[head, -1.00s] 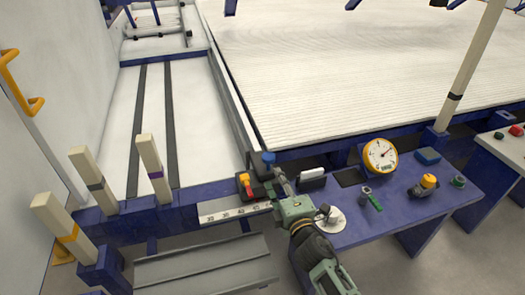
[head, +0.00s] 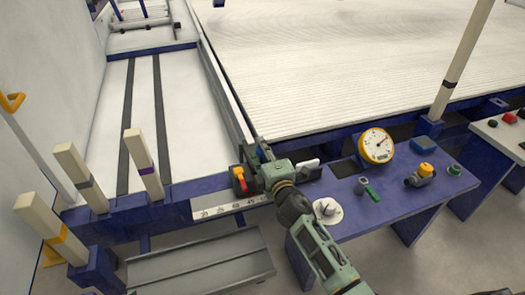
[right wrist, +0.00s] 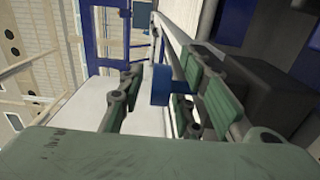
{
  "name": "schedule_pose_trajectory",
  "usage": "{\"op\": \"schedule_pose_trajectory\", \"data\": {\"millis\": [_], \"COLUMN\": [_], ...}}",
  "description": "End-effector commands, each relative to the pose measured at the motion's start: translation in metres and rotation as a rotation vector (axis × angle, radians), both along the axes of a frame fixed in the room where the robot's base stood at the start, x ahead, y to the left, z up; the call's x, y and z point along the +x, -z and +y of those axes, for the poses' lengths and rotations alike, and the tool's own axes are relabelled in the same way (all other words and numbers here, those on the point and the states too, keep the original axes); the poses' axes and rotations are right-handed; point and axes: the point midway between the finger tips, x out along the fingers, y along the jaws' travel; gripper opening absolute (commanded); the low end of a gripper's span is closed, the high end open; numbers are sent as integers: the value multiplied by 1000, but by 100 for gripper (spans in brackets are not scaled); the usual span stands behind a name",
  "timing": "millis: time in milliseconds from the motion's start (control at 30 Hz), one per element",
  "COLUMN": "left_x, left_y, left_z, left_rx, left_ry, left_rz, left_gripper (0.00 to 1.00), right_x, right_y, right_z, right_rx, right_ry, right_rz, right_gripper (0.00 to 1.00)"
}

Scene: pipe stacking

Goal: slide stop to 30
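The slide stop is a dark block with a red and yellow lever (head: 239,179) at its left side, at the right end of a pale number scale (head: 225,208). The stop's blue knob (right wrist: 160,85) stands between the green finger pads of my right gripper (right wrist: 165,98) in the right wrist view. The fingers look apart, with the knob between them; firm contact is not visible. In the head view my right gripper (head: 264,155) and wrist cover most of the stop. My left gripper is not in view.
A blue table (head: 385,205) right of the stop carries a yellow dial gauge (head: 376,145), a white disc (head: 327,211), a green-handled tool (head: 370,193) and a yellow-topped button (head: 425,171). Cream posts (head: 144,165) stand at left. A grey tray (head: 200,268) lies below the scale.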

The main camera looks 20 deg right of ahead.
Motion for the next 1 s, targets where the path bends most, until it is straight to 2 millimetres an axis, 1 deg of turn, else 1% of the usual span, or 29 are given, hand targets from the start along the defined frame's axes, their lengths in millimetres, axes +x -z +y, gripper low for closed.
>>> {"op": "schedule_pose_trajectory", "data": {"millis": [100,467,900,1000], "left_x": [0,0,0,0], "left_y": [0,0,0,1], "left_z": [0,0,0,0], "left_rx": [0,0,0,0], "left_ry": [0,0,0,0], "left_rz": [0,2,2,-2], "left_gripper": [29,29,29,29], "right_x": [0,0,0,0], "right_y": [0,0,0,0], "right_z": [0,0,0,3], "right_rx": [1,1,0,1], "right_ry": [0,0,0,0], "right_rz": [0,0,0,0], "right_gripper": [31,0,0,0]}}
